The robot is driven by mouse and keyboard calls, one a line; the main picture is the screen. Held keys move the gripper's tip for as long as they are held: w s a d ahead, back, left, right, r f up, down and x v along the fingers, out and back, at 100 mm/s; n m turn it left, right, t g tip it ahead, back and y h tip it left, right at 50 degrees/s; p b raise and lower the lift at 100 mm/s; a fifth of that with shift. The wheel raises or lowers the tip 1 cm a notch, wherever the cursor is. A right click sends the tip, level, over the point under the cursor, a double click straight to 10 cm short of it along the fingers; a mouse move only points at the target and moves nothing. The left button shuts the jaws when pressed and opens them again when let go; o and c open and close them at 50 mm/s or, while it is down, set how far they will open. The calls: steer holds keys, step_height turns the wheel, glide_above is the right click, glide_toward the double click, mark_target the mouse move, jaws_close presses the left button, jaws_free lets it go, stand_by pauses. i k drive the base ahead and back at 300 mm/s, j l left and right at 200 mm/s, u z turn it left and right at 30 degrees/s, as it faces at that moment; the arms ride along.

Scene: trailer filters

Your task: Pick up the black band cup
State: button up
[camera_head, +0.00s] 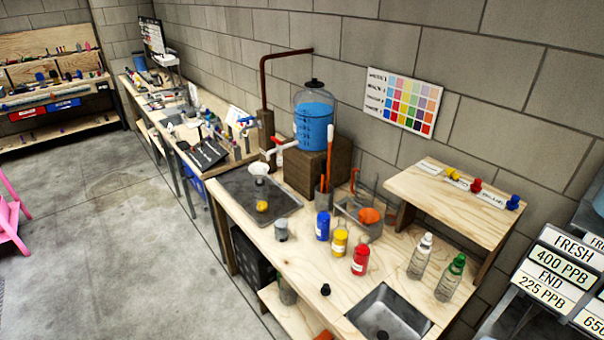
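No cup with a clearly readable black band stands out in the head view. A small grey cup-like container (281,231) stands upright on the wooden bench, right of the metal tray; any band on it is too small to tell. A small black object (326,289) sits on the bench near the front edge, left of the sink; it looks like a cap or stopper. Another greyish cylinder (288,291) is below the bench top, partly hidden. My gripper is not in view.
Blue (322,226), yellow (340,243) and red (361,260) bottles stand right of the grey container. Two clear bottles stand near the sink (388,318). A metal tray (232,190) holds a funnel and a yellow item. A blue-filled tank (313,125) stands behind. Floor at left is open.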

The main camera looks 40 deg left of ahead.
mark_target(281, 223)
steer(key=u, duration=1.7)
